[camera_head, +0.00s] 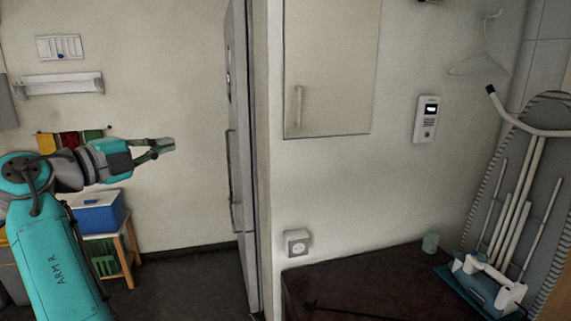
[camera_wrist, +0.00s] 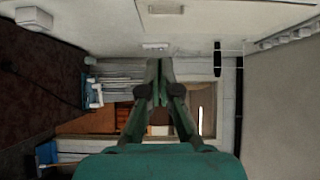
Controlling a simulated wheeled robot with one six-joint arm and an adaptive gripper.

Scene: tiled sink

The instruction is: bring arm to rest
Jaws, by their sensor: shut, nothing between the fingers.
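My arm, teal and grey, reaches up from the lower left in the head view and bends to the right at the top. My gripper (camera_head: 168,146) points right in the head view, in the air in front of the pale wall and left of the tall door edge. Its fingers are together with nothing between them. In the wrist view the gripper (camera_wrist: 159,64) points away from the camera, and its two green fingers converge near the middle. It appears to touch nothing.
A tall grey door (camera_head: 240,160) stands right of my gripper. A blue cool box (camera_head: 97,214) sits on a small wooden stand behind my arm. A dark brown surface (camera_head: 365,285), an ironing board (camera_head: 520,190) and an intercom (camera_head: 426,119) are on the right. Dark floor lies below.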

